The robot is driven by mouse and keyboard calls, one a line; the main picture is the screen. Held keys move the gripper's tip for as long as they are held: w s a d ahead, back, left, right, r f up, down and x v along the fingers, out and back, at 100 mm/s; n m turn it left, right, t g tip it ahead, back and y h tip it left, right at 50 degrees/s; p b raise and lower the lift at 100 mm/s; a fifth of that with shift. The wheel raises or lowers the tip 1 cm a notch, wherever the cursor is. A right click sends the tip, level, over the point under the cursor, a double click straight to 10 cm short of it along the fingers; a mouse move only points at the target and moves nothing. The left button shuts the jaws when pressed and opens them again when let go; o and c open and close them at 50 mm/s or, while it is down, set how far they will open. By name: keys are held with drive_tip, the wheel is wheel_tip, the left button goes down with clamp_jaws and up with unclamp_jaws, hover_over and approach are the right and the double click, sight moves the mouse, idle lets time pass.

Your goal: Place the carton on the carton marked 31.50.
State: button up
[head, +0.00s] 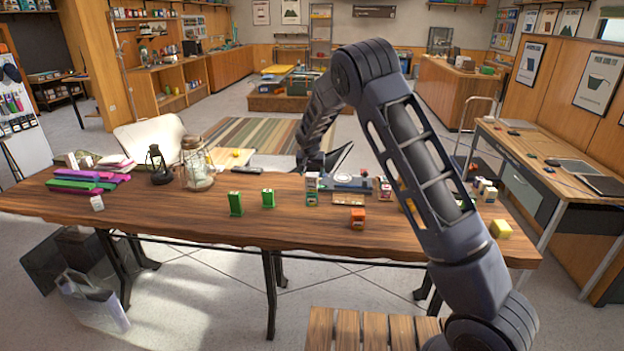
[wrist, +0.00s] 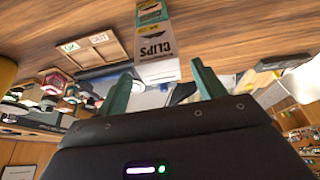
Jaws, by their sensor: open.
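My gripper (head: 325,164) is over the far side of the wooden table, partly hidden by my arm. In the wrist view its two greenish fingers (wrist: 163,84) are apart. In the head view a small upright stack of cartons (head: 312,188) stands just in front of the gripper. Two green cartons (head: 236,204) (head: 268,198) and an orange carton (head: 358,217) stand on the table. No 31.50 mark is legible.
A shallow wooden tray (head: 348,200) lies right of the stack. A lantern (head: 158,165), a glass jar (head: 195,165) and coloured bars (head: 85,180) occupy the left. The front middle of the table (head: 290,228) is clear.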

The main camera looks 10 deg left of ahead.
drive_tip(key=v, duration=0.7)
drive_tip(key=s+d+r, duration=0.5)
drive_tip(key=d+r, duration=0.1)
drive_tip(key=d, duration=0.4)
drive_tip(key=s+d+r+y, duration=0.1)
drive_tip(key=s+d+r, duration=0.55)
drive_tip(key=d, duration=0.35)
drive_tip(key=s+d+r, duration=0.4)
drive_tip(key=d+r, duration=0.2)
drive_tip(key=d, duration=0.4)
drive_tip(key=s+d, duration=0.4)
drive_tip(key=s, duration=0.5)
drive_tip(key=s+d, duration=0.4)
drive_tip(key=s, duration=0.6)
drive_tip(key=s+d+h, duration=0.1)
drive_tip(key=s+d, duration=0.4)
drive_tip(key=s, duration=0.5)
